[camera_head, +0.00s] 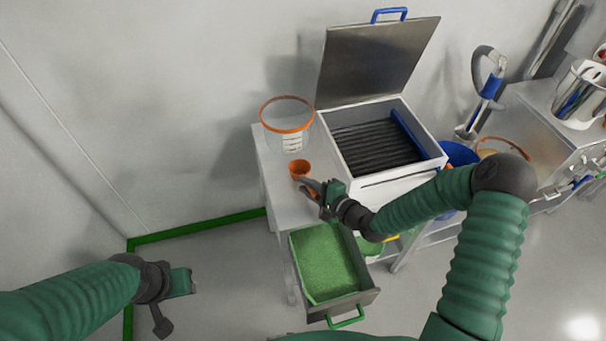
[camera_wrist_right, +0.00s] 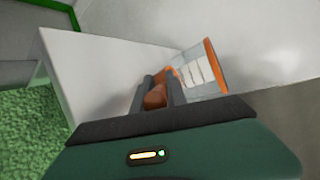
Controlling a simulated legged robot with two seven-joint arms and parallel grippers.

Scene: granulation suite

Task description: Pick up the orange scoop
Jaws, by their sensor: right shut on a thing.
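The orange scoop (camera_head: 298,168) is at the left part of the white table, in front of a clear container with an orange rim. My right gripper (camera_head: 308,185) reaches it from the right and is shut on it. In the right wrist view the scoop (camera_wrist_right: 156,95) shows between the two dark fingers (camera_wrist_right: 155,92). Whether the scoop still touches the table cannot be told. My left gripper (camera_head: 180,283) is at the lower left, over the floor and away from the table. Its fingers do not show clearly enough to tell whether they are open.
The clear container (camera_head: 287,125) stands just behind the scoop. A metal box (camera_head: 358,178) with a raised lid (camera_head: 375,62) stands to the right. A drawer (camera_head: 372,293) filled with green granules is pulled out below. A blue bucket (camera_head: 458,152) is beyond the table's right side.

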